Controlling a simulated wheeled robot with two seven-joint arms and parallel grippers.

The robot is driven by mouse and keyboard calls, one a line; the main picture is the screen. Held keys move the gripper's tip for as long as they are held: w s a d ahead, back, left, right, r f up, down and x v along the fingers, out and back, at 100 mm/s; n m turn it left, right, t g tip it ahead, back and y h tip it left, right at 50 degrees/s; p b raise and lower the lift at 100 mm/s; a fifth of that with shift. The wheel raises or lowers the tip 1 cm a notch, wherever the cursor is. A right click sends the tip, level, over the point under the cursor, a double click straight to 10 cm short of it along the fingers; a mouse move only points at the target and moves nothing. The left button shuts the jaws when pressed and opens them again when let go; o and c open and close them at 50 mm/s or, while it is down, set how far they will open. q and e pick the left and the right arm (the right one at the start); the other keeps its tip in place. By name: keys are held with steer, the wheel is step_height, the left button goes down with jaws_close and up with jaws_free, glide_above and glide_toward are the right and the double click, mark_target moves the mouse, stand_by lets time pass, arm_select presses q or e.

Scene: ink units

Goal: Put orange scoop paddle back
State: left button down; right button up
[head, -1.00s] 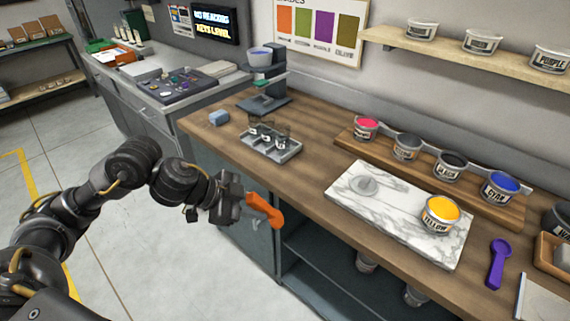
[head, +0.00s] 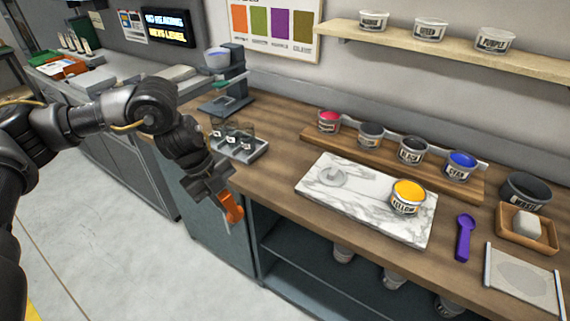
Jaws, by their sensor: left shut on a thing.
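My left gripper (head: 217,193) is shut on the orange scoop paddle (head: 232,209). It holds the paddle in front of the bench's front edge, with the paddle hanging down below the jaws. The paddle's upper end is hidden by the gripper. A purple scoop paddle (head: 464,238) lies on the wooden bench (head: 275,188), right of a marble slab (head: 318,200). An open yellow ink tub (head: 407,196) stands on the slab. My right gripper is not in the head view.
A wooden rack (head: 307,133) along the back holds several ink tubs, including a red one (head: 328,121) and a blue one (head: 460,165). A tray of small jars (head: 258,150) sits near my left gripper. A soap tray (head: 502,232) and a dark tub (head: 523,193) stand at right.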

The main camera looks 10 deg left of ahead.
arm_select(q)
steer(key=m+y, duration=0.1)
steer(key=m, duration=0.1)
steer(key=m+t+y, duration=0.1)
steer(key=m, duration=0.1)
steer(key=shift+w+a+r, duration=0.1)
steer(key=shift+w+a, duration=0.1)
steer(key=shift+w, duration=0.15)
steer(key=m+t, duration=0.1)
steer(key=m, duration=0.1)
steer(key=m+t, duration=0.1)
steer(key=m, duration=0.1)
steer(key=shift+a+y, duration=0.4)
steer(key=shift+a+m+t+h, duration=0.35)
steer(key=shift+m+t, duration=0.4)
steer(key=shift+t, duration=0.15)
steer(key=shift+a+m+t+h, duration=0.25)
steer(key=shift+a+m+t, duration=0.05)
steer(key=shift+m+t, duration=0.55)
steer(key=shift+a+m+t+h, duration=0.35)
steer(key=shift+m+t, duration=0.35)
steer(key=shift+t, duration=0.25)
steer(key=shift+w+a, duration=0.1)
steer(key=s+d+r+m+t+h, duration=0.1)
steer(key=d+m+t+h, duration=0.1)
steer(key=d, duration=1.2)
steer(key=shift+r+t, duration=0.25)
steer(key=shift+t, duration=0.35)
